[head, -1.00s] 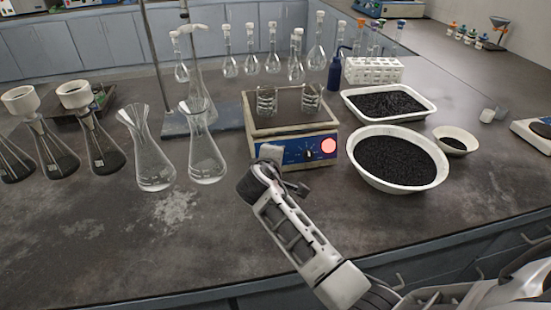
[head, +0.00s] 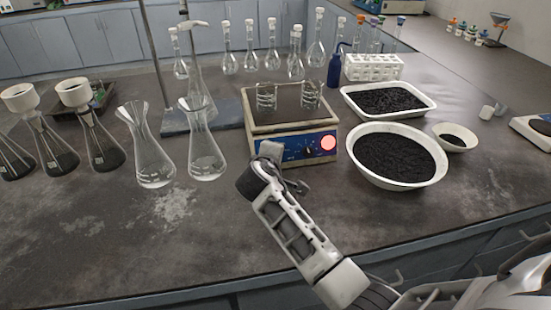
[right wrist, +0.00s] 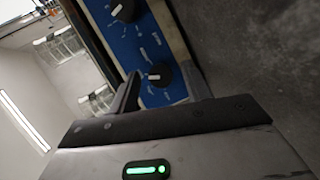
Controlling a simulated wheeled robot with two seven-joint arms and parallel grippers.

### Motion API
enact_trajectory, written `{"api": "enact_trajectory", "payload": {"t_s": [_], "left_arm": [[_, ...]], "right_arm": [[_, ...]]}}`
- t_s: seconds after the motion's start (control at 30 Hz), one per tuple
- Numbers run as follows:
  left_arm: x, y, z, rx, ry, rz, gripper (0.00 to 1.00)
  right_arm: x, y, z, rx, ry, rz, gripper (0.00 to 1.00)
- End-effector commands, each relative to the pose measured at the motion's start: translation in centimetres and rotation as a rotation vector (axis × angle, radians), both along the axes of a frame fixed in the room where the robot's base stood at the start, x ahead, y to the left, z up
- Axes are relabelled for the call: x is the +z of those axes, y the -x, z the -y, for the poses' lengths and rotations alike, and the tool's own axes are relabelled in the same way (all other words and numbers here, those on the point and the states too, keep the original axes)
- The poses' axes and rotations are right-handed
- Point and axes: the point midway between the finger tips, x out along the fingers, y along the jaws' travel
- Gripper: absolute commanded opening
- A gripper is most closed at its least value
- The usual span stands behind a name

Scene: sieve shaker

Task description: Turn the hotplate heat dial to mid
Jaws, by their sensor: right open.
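The hotplate (head: 262,131) stands mid-table with a blue front panel (head: 322,152), a glowing red disc and a black dial (head: 308,150). In the right wrist view the panel carries two black knobs with white marks, an upper knob (right wrist: 122,10) and a lower knob (right wrist: 160,73). Which is the heat dial I cannot read. My right gripper (head: 284,160) is at the panel's left part and hides it in the head view. Its open fingers (right wrist: 160,92) lie either side of the lower knob; contact is unclear. That knob's mark points left in the wrist picture. My left gripper is out of view.
Two glass beakers (head: 266,97) stand on the hotplate top. A white bowl (head: 408,185) and a white tray (head: 428,103) of black granules stand to its right. Glass flasks (head: 205,158) stand to its left. The table front is clear.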

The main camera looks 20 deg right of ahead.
Motion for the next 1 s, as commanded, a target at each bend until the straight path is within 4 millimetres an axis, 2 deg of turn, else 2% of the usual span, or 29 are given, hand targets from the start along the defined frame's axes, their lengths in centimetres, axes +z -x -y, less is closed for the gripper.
{"api": "enact_trajectory", "payload": {"t_s": [0.43,1.0], "left_arm": [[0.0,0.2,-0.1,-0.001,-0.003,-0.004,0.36],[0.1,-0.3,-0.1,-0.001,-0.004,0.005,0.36]], "right_arm": [[2.9,4.6,-3.5,0.001,-0.004,-0.002,0.49],[3.2,5.1,-3.7,-0.001,-0.001,-0.002,0.49]]}}
